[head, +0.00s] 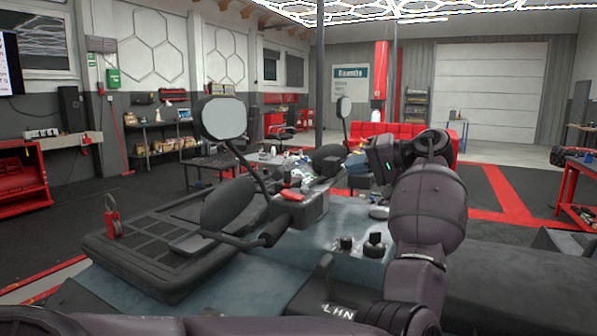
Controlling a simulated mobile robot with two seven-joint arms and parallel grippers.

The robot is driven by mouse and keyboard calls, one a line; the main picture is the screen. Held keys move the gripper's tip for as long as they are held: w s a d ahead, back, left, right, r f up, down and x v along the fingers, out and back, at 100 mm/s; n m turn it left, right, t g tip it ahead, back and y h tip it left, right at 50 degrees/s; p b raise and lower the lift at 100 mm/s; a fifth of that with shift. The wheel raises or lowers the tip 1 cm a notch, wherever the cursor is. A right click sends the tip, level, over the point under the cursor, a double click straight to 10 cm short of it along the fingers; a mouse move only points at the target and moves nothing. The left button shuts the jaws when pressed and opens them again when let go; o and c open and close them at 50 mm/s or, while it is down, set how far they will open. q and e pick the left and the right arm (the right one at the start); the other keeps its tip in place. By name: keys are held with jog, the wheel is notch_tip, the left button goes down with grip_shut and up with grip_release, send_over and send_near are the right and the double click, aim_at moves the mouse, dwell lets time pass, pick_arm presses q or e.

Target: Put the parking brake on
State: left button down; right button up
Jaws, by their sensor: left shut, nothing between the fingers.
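A vehicle with blue-grey bodywork (335,225), a black handlebar and mirrors stands close in front of me. A control block with a red switch (292,195) sits by the handlebar. Two black knobs (375,246) stand on the panel, and a small black lever (325,272) rises nearer to me. I cannot tell which part is the parking brake. My left arm crosses the bottom and bends up at the right. My left gripper (381,160) is shut and empty, above the panel's far right side, apart from the knobs and lever. My right gripper is not in view.
A cluttered table stands behind the handlebar. A red trolley (22,180) is at the far left. Open floor lies at the back right.

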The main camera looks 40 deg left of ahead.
pick_arm(q)
jog(key=m, duration=0.4)
send_near(288, 175)
jog(key=shift+h, duration=0.3)
jog(key=x, duration=0.5)
jog(key=shift+w+a+f, duration=0.2)
jog(key=shift+w+a, duration=0.1)
jog(key=shift+a, duration=0.1)
jog(key=shift+s+a, duration=0.2)
jog(key=shift+a, duration=0.4)
